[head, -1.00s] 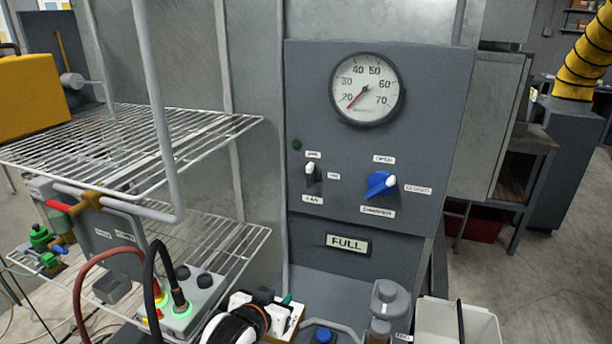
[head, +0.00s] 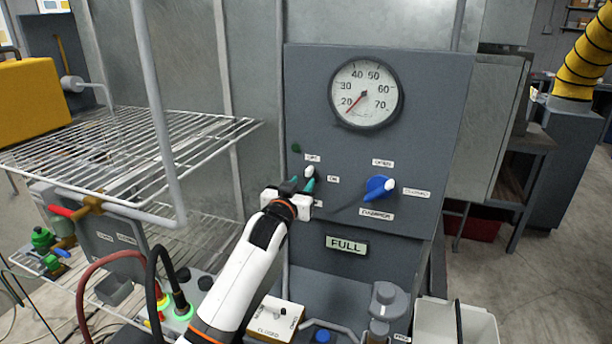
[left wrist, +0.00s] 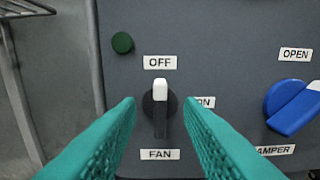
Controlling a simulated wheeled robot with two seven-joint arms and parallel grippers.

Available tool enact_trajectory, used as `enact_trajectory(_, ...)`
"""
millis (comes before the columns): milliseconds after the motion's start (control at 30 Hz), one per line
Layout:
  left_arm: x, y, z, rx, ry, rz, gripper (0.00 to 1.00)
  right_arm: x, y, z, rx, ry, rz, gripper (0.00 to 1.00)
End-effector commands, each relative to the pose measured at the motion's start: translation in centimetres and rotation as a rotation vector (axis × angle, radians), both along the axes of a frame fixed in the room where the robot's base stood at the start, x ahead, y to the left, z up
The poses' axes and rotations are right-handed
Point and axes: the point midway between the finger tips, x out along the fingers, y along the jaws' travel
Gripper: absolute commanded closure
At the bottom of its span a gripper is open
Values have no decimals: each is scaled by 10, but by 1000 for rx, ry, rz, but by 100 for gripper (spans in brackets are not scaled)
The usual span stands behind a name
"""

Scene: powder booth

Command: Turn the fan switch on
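The fan switch (left wrist: 160,106) is a black rotary knob with a white tip on the grey panel. Its white tip points straight up at the OFF label (left wrist: 160,62). The ON label (left wrist: 203,102) is to its right and the FAN label (left wrist: 160,154) below. In the head view the switch's white tip (head: 310,171) shows just above my fingers. My left gripper (head: 303,185) is open in front of the panel. Its teal fingers (left wrist: 160,112) appear on either side of the knob, with gaps; whether they reach its depth is unclear. My right gripper is not in view.
The blue damper knob (head: 380,188) is to the right on the same panel. A round gauge (head: 366,90) is above and a FULL display (head: 346,245) below. A dark green lamp (left wrist: 122,42) is at the switch's upper left. Wire shelves (head: 130,140) stand left of the panel.

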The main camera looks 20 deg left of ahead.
Motion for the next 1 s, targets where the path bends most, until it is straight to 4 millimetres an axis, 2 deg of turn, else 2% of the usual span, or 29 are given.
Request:
enact_trajectory(100,17,-1,1,0,1,0,66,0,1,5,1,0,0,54)
enact_trajectory(300,34,-2,0,0,1,-1,66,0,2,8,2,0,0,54)
enact_trajectory(700,39,-2,0,0,0,-1,66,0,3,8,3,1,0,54)
enact_trajectory(767,39,-2,0,0,0,-1,75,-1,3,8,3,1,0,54)
enact_trajectory(900,39,-2,0,0,0,-1,97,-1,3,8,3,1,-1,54)
enact_trajectory(1000,39,-2,-1,0,1,-1,100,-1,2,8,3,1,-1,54)
